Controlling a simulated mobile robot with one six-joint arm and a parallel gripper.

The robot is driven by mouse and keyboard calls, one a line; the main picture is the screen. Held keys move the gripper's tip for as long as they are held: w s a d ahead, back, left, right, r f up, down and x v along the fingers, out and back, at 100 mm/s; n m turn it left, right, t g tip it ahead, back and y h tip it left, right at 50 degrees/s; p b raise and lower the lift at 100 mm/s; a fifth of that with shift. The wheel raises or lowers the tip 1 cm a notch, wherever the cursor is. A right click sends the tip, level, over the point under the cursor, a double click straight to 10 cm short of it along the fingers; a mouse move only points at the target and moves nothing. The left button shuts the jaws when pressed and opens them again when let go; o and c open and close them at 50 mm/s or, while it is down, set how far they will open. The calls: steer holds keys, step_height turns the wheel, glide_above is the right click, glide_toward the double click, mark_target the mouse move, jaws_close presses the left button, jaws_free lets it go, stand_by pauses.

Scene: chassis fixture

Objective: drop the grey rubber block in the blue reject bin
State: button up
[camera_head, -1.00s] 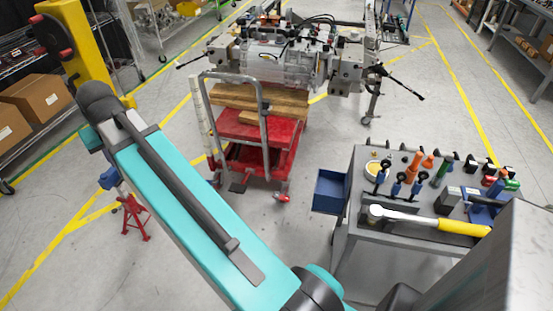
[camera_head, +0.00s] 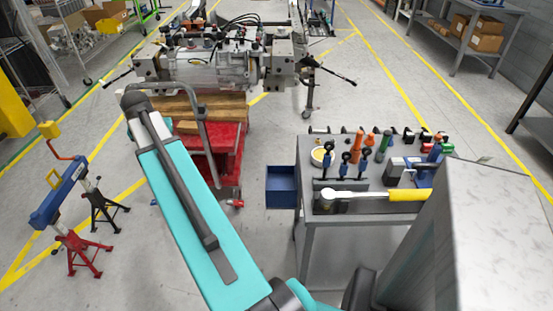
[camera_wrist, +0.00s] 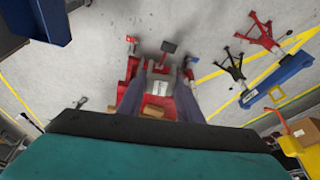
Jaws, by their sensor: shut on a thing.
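The blue reject bin (camera_head: 283,186) is an open box on the left side of the grey tool cart in the head view. A dark blue part of it appears at the top left of the wrist view (camera_wrist: 38,18). My gripper (camera_wrist: 158,86) shows in the wrist view as two dark fingers pointing away from the camera. The fingers are shut on a small grey block (camera_wrist: 158,90), seen against the red cart below and hard to separate from it. In the head view my teal arm hides the gripper. The gripper is left of the bin there, not over it.
A red cart (camera_head: 222,150) with a tall handle and wood stands beyond my arm, below a large machine (camera_head: 215,65). The tool cart (camera_head: 335,245) holds upright tools and a yellow-handled wrench (camera_head: 395,195). Jack stands (camera_head: 85,252) and a blue bar (camera_head: 60,192) are at left.

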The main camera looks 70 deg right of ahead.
steer(key=s+d+f+m+g+b, duration=0.1)
steer(key=s+d+f+m, duration=0.2)
steer(key=s+d, duration=0.6)
steer(key=s+d+f+m+g+b, duration=0.1)
steer(key=s+d+f+m, duration=0.3)
steer(key=s+d+f, duration=0.4)
steer(key=s+d+f+m+g+b, duration=0.2)
steer(key=s+d+f+m+b, duration=0.1)
steer(key=s+d, duration=0.8)
steer(key=s+f+m, duration=0.1)
steer(key=s+f, duration=0.1)
steer(key=s, duration=0.2)
steer(key=shift+s+d+f+h, duration=0.25)
steer(key=shift+s+f+h, duration=0.05)
steer(key=shift+s+f, duration=0.05)
steer(key=shift+f, duration=0.15)
steer(key=shift+f+b, duration=1.4)
steer(key=shift+f, duration=0.95)
steer(key=o, duration=1.4)
steer(key=shift+c, duration=0.2)
steer(key=shift+r, duration=0.1)
steer(key=v, duration=1.3)
steer(key=shift+r, duration=0.3)
